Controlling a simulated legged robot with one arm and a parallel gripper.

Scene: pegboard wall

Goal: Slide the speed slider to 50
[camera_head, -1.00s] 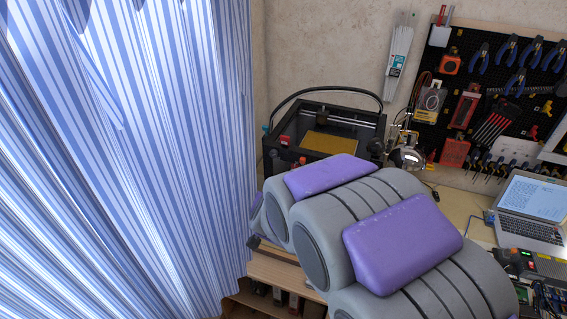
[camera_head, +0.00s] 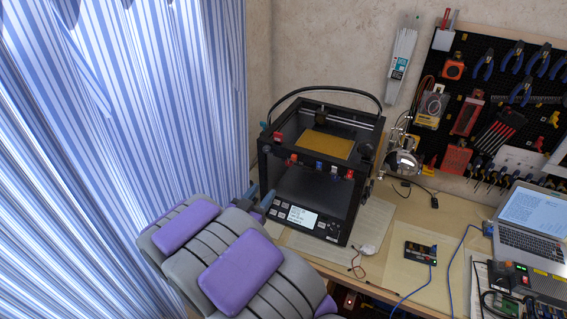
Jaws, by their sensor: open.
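A black box-framed 3D printer (camera_head: 318,180) stands on the bench at the picture's centre. Its front panel has a lit screen (camera_head: 302,218), small buttons to the left and a knob to the right. Small red, blue and white pieces sit along its upper front edge. I cannot make out which part is the speed slider, or its value. My gripper (camera_head: 260,197) shows as two small blue-grey fingers beyond my arm, beside the printer's lower left front. It is open, with nothing seen between the fingers. My grey and purple arm hides the bench's left front.
A striped curtain (camera_head: 120,130) hangs close on the left. A small black circuit board (camera_head: 420,253) with a blue cable lies right of the printer. A laptop (camera_head: 532,220) and a black device with a red button (camera_head: 510,274) are farther right. A tool pegboard (camera_head: 490,120) is behind.

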